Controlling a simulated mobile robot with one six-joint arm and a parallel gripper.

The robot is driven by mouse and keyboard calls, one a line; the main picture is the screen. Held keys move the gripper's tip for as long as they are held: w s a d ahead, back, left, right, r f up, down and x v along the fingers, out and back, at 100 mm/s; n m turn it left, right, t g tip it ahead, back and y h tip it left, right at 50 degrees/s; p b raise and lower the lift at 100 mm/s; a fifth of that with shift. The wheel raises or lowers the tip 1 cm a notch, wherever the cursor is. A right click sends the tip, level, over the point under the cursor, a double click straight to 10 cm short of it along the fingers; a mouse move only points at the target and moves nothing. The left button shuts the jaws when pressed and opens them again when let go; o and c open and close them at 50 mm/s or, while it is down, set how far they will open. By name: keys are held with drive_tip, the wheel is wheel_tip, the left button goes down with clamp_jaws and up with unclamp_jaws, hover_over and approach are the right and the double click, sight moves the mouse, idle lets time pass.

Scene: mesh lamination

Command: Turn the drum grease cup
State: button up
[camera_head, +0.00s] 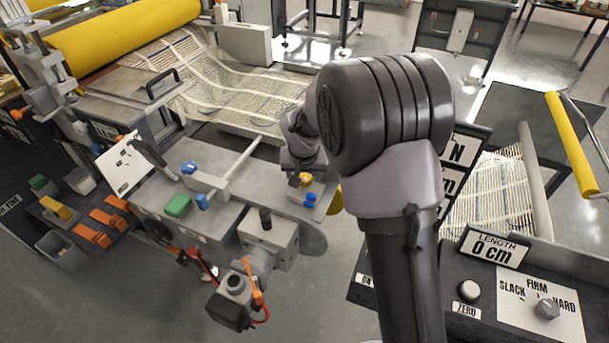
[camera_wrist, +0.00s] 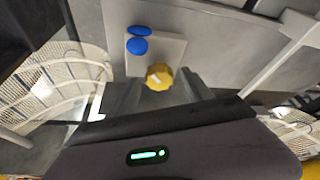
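A small faceted brass-yellow cup (camera_wrist: 158,77), which looks like the grease cup, sits by a pale plate in the middle of the wrist view. In the head view the yellow cup (camera_head: 306,180) shows just below my gripper (camera_head: 302,166), at the right end of the grey machine bracket. In the wrist view my gripper's grey fingers (camera_wrist: 160,90) stand apart, one to each side of the cup. The gripper appears open; contact with the cup cannot be made out. The cup's underside is hidden.
Two blue knobs (camera_wrist: 138,38) sit close beside the cup. A pale rod (camera_head: 243,158) runs up near my gripper. A green button (camera_head: 178,206) and a grey block with a black knob (camera_head: 268,236) lie left and below. A control panel (camera_head: 490,290) stands right.

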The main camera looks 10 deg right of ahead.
drive_tip(key=p+v, duration=0.5)
drive_tip(key=v, duration=1.2)
drive_tip(key=shift+s, duration=0.2)
drive_tip(key=shift+a+r, duration=0.1)
drive_tip(key=shift+r, duration=0.1)
drive_tip(key=s+a+r+y+b, duration=0.1)
drive_tip(key=s+r, duration=0.1)
drive_tip(key=s, duration=1.1)
drive_tip(key=s+a+r+m+t+y+b, duration=0.1)
drive_tip(key=s+r+y, duration=0.1)
drive_tip(key=s, duration=1.2)
drive_tip(key=shift+s+a+r+m+t, duration=0.2)
drive_tip(key=shift+r+m+t, duration=0.1)
drive_tip(key=shift+r, duration=0.3)
